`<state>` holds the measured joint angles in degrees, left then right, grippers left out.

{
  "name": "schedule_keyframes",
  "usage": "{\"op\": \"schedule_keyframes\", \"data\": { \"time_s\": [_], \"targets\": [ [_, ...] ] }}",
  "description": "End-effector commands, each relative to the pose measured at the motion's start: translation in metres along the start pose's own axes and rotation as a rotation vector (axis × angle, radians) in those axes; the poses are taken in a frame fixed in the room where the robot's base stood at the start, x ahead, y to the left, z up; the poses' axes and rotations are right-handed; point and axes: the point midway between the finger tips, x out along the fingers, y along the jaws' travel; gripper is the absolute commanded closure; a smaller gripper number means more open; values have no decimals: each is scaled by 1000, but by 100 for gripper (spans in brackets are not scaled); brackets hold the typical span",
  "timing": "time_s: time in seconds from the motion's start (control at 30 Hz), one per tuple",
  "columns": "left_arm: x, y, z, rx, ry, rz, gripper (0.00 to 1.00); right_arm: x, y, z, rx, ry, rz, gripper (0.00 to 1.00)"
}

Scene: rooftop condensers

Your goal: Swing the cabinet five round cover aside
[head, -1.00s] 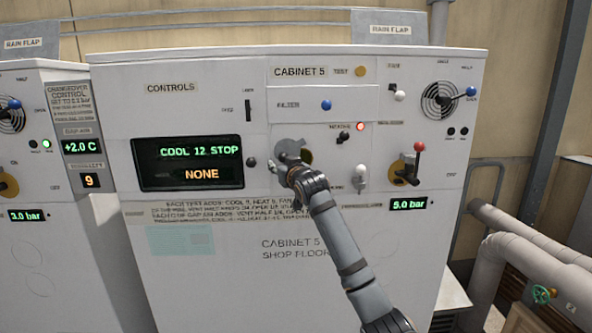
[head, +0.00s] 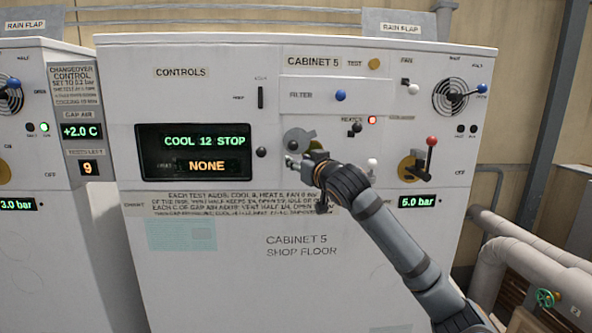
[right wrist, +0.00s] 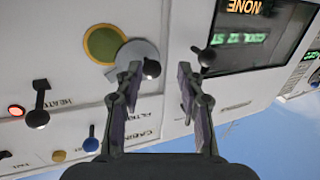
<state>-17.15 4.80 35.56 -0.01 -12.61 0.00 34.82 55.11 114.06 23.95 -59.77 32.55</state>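The round cover (head: 298,139) of cabinet five is a grey disc on the cabinet's front, right of the display. Most of that plate is uncovered. My right gripper (head: 297,161) is just in front of the cover and hides its lower part. In the wrist view its fingers (right wrist: 159,75) are apart, with the cover's knob near the left fingertip. My left gripper is out of view.
The display (head: 194,152) reads COOL 12 STOP and NONE. A black knob (head: 261,152) beside it is close to my gripper. To the right are a white-tipped lever (head: 372,163) and a red-topped lever (head: 431,142). Pipes (head: 540,270) stand at the lower right.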

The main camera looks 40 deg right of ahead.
Motion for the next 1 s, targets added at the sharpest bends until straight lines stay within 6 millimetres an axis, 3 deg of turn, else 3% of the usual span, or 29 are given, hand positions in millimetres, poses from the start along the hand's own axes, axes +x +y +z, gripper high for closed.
{"op": "schedule_keyframes", "data": {
  "time_s": [0.23,0.77,0.87,1.0],
  "targets": [
    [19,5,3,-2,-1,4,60,-17,-2,2,-4,3,1,61],
    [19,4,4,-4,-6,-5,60,-16,-7,1,-7,1,3,61],
    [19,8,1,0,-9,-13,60,-15,-8,-7,-4,3,4,61],
    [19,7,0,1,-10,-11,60,-15,-11,-33,-2,6,0,61]
  ]
}}
